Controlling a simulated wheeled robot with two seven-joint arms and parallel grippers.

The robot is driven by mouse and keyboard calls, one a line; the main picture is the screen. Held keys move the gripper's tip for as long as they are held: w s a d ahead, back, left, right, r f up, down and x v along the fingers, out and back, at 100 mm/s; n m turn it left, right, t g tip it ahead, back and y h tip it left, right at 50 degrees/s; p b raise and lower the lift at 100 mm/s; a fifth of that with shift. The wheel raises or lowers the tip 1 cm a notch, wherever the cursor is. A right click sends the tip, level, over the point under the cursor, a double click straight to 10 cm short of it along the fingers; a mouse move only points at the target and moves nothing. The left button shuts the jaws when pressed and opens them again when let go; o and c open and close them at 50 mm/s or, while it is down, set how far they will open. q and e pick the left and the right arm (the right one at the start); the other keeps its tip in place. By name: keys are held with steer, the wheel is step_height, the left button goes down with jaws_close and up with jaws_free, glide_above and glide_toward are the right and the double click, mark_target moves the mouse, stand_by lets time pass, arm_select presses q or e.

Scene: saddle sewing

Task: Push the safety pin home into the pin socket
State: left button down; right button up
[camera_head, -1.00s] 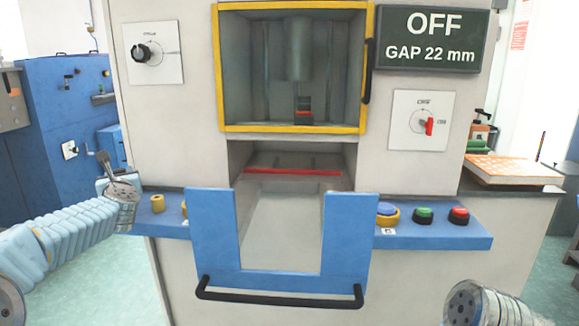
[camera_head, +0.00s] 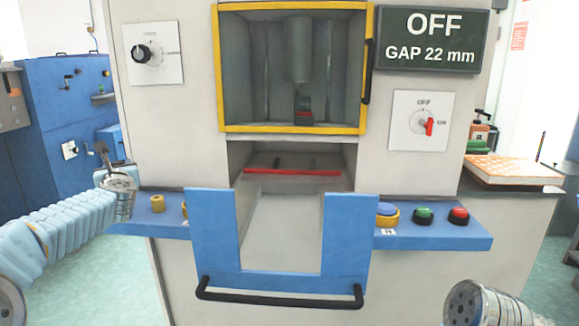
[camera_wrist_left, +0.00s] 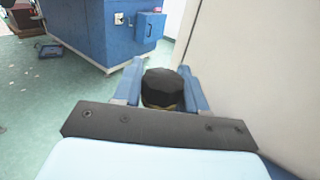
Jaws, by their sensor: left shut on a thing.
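My left gripper (camera_head: 102,150) is raised at the left, above and left of the blue shelf's left end. In the left wrist view, its blue fingers are shut on a black-headed pin (camera_wrist_left: 162,88) with a yellow band below the head. The pin's shaft is hidden in that view, and the pin cannot be made out clearly in the head view. A small brass-yellow cylinder (camera_head: 157,203) stands on the shelf, right of and below the gripper, apart from it. It may be the pin socket. My right gripper is out of view.
The grey press has a yellow-framed guard window (camera_head: 222,70) and a blue front tray (camera_head: 345,245) with a black handle. The display (camera_head: 432,40) reads OFF, GAP 22 mm. The right shelf carries blue, green and red buttons. A blue cabinet (camera_head: 60,120) stands at the left.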

arm_select(q)
steer(key=shift+r, duration=2)
